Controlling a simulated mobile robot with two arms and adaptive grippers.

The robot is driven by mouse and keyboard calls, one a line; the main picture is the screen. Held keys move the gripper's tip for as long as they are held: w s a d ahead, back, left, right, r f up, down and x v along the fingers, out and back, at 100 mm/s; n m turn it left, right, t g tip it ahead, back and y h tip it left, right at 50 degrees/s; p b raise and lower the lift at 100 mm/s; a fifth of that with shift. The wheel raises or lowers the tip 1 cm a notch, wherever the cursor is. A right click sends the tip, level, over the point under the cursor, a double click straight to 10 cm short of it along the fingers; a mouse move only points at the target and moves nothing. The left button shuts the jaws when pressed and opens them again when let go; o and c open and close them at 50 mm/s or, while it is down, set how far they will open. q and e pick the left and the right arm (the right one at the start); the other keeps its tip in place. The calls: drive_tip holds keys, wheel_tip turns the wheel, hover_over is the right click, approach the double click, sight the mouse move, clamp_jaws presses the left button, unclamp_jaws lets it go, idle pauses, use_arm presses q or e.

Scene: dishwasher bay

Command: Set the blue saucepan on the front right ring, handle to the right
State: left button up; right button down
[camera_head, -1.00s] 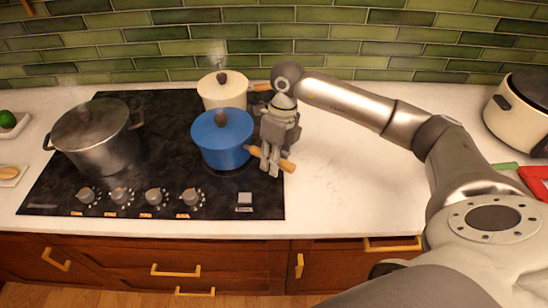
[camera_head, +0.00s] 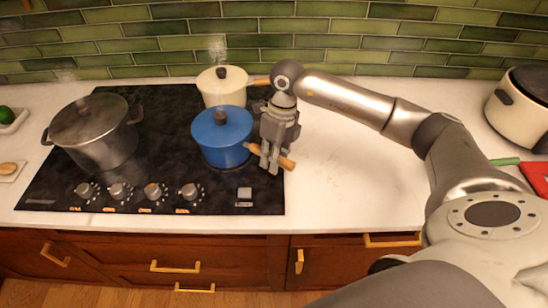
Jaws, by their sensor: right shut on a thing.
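The blue saucepan (camera_head: 222,140) with its lid on stands upright at the front right of the black hob (camera_head: 150,183). Its wooden handle (camera_head: 287,163) points to the right and slightly toward the front. My right gripper (camera_head: 268,165) comes down from above and is shut on this handle. The ring under the pan is hidden by the pan, and I cannot tell whether the base touches the glass. My left gripper is not in view.
A steaming cream pan (camera_head: 222,88) stands close behind the blue one, its handle also to the right. A large steel pot (camera_head: 94,130) is at the left. Knobs (camera_head: 152,191) line the front. The counter (camera_head: 345,160) right of the hob is clear. A rice cooker (camera_head: 518,110) stands far right.

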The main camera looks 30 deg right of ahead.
idle(0.3)
drive_tip(key=c, duration=1.2)
unclamp_jaws()
drive_tip(key=shift+o, duration=0.7)
drive_tip(key=shift+s+f, duration=0.15)
drive_tip(key=shift+f, duration=0.05)
drive_tip(key=o, duration=0.5)
drive_tip(key=shift+c, duration=0.2)
drive_tip(key=shift+r, duration=0.1)
drive_tip(key=shift+r, duration=0.2)
drive_tip(key=shift+r+p, duration=2.45)
drive_tip(key=shift+r, duration=1.4)
